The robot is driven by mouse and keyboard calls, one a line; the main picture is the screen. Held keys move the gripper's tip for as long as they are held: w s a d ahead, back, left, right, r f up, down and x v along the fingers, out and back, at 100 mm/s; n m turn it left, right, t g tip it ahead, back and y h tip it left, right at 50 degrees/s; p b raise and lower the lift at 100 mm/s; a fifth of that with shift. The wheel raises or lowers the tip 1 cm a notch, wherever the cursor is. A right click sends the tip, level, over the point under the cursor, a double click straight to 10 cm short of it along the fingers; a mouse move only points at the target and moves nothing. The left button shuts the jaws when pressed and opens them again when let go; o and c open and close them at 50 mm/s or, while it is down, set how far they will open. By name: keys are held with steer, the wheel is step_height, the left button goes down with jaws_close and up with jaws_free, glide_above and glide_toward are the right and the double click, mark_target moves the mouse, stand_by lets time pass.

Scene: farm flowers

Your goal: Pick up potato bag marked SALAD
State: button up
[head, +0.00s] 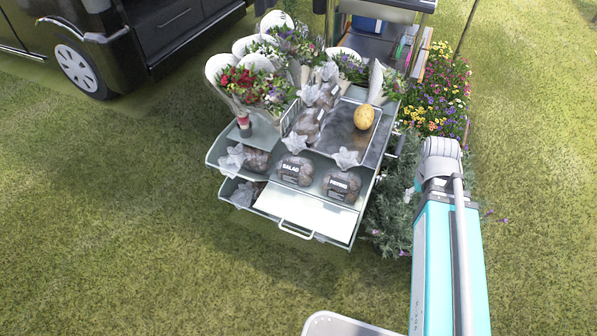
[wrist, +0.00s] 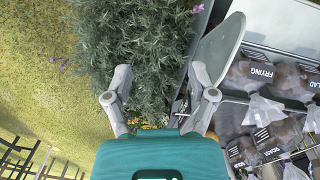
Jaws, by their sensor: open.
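The potato bag marked SALAD (head: 293,170) is a clear bag of dark potatoes with a tied, crinkled top. In the wrist view, a bag whose label ends in "LAD" (wrist: 313,86) is cut by the right edge, beside a bag marked FRYING (wrist: 258,76). My gripper (wrist: 161,82) is open and empty, over greenery and apart from the bags, which lie to its right. I cannot make out its fingers in the head view.
More bags lie left of the SALAD bag (head: 256,160) and behind it (head: 306,123). A bushy plant (head: 392,205) borders the stand's right side. Open grass (head: 130,220) lies left and front.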

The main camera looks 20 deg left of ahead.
steer(key=w+a+f+n+t+h+b, duration=0.1)
steer(key=w+a+f+n+h+b, duration=0.15)
steer(key=a+n, duration=0.35)
steer(key=w+a+f+n+t+h+b, duration=0.1)
steer(key=w+a+f+n+t+b, duration=0.2)
steer(key=a, duration=0.5)
steer(key=w+a+f+n+h+b, duration=0.1)
steer(key=w+a+n+h+b, duration=0.2)
steer(key=a+n, duration=0.35)
steer(key=s+a+n+t+y+b, duration=0.1)
steer(key=s+a+n+t+b, duration=0.3)
steer(key=a, duration=2.3)
steer(key=n+t+b, duration=0.4)
steer(key=n+b, duration=0.1)
steer(key=n, duration=0.5)
steer(key=shift+f, duration=0.3)
steer(key=shift+d+y, duration=0.1)
steer(key=shift+y, duration=0.15)
steer(key=b, duration=0.4)
glide_above(296, 162)
steer(key=s+a, duration=0.3)
steer(key=s, duration=0.1)
steer(key=shift+w+d+f, duration=0.1)
steer(key=shift+w+f, duration=0.05)
steer(key=shift+f, duration=0.7)
steer(key=shift+w+d+f, duration=0.1)
steer(key=shift+f, duration=0.7)
